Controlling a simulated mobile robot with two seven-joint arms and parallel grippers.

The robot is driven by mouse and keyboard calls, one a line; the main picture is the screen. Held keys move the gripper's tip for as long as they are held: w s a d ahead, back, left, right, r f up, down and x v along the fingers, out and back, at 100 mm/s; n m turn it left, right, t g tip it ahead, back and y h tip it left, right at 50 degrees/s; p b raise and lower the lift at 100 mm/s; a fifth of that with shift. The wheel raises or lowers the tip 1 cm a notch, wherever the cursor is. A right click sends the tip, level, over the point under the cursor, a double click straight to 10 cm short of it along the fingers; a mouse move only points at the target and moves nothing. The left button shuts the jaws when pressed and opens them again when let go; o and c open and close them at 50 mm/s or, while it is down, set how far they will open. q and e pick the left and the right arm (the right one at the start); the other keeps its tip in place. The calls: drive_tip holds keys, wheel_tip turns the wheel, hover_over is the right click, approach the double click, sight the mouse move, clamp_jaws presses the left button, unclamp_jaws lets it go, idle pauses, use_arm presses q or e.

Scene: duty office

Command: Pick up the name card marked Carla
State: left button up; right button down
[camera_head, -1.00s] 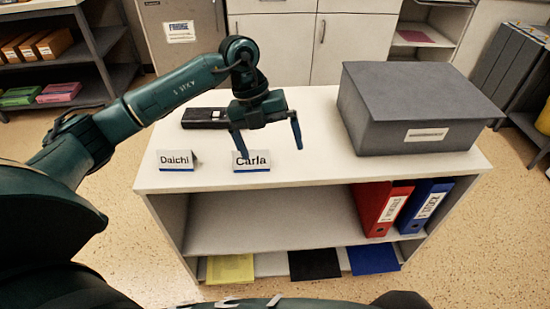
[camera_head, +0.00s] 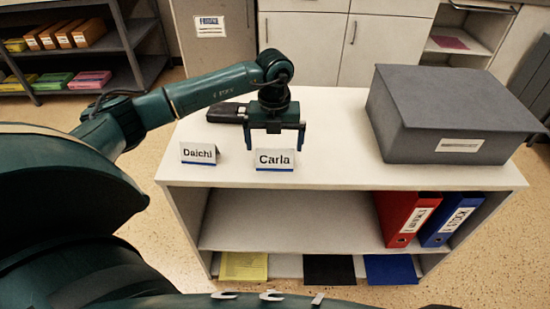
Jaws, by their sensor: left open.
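The name card marked Carla (camera_head: 275,160) stands upright as a small white tent with a blue lower edge, near the front edge of the white shelf top (camera_head: 335,168). The name card marked Daichi (camera_head: 199,153) stands to its left. My left gripper (camera_head: 274,146) is open, pointing down, directly behind and above the Carla card, with one finger toward each side of it. My right gripper is not in view.
A grey lidded box (camera_head: 450,115) stands on the right of the top. A black device (camera_head: 227,112) lies behind the cards, partly hidden by my gripper. Red (camera_head: 405,217) and blue (camera_head: 450,220) binders stand on the shelf below. The top between the Carla card and the box is clear.

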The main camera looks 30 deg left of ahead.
sight(275, 151)
use_arm(q)
wheel_tip(275, 151, down, 3)
drive_tip(key=shift+w+f, duration=0.1)
drive_tip(key=shift+f, duration=0.1)
drive_tip(key=c, duration=0.8)
